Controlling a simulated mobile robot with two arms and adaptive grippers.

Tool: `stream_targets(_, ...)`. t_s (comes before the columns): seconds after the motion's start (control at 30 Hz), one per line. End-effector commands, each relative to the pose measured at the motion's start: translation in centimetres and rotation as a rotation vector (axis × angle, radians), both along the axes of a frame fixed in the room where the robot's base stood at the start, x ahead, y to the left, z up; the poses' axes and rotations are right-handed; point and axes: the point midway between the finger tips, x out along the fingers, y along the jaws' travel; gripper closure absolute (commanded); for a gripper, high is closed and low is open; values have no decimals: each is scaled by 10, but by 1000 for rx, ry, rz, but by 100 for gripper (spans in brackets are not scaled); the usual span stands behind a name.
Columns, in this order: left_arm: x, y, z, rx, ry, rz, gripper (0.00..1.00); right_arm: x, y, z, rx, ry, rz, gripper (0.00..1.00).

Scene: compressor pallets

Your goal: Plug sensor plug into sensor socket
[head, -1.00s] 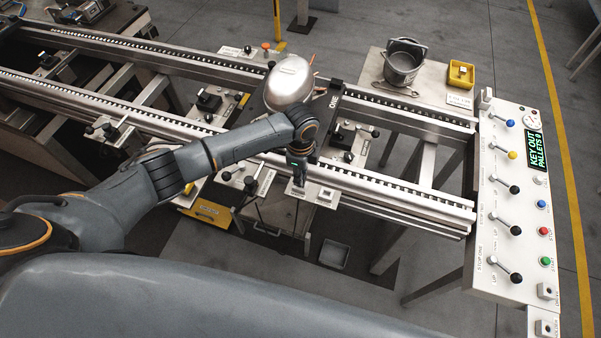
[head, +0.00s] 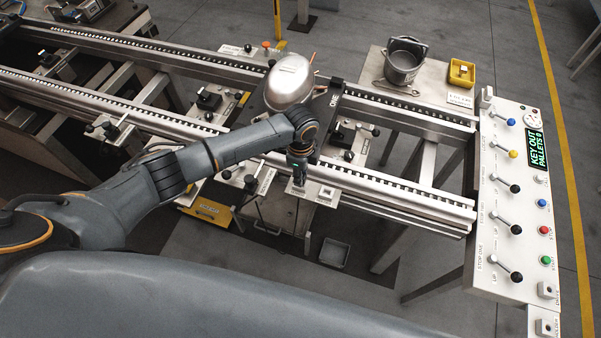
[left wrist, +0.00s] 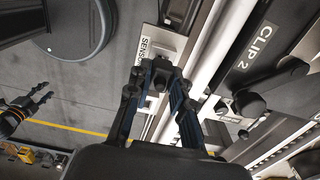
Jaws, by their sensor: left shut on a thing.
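My left gripper (head: 298,180) is over the white plate (head: 322,194) at the front rail. It is shut on a small dark piece, seemingly the sensor plug (left wrist: 161,81), mostly hidden between the fingertips in the left wrist view. A label reading "SENSOR" (left wrist: 146,48) lies on the plate just beyond the fingers. The sensor socket cannot be made out clearly; whether the plug touches it I cannot tell. My right gripper (left wrist: 44,92) shows small at the left of the left wrist view, its fingers apart and empty.
A silver compressor dome (head: 289,82) stands on a pallet behind my left wrist. The control panel (head: 496,240) with levers is at the right. A grey tray (head: 333,254) lies below the rail.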

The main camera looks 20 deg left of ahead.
Motion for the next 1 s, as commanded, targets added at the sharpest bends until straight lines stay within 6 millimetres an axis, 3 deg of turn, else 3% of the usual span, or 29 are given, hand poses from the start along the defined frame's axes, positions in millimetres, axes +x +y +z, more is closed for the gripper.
stream_targets(0.63, 0, 0, -17, 0, 0, 0, 100, 0, 3, -12, 3, 0, -1, 60)
stream_targets(0.67, 0, 0, -16, 0, 0, 0, 75, 0, 3, -11, 3, 0, -1, 60)
stream_targets(0.77, 0, 0, -16, 0, 0, 0, 54, 0, 3, -11, 3, 0, -1, 60)
stream_targets(1.0, 0, 0, -16, 0, 0, 0, 52, 0, 3, -11, 3, 0, 0, 60)
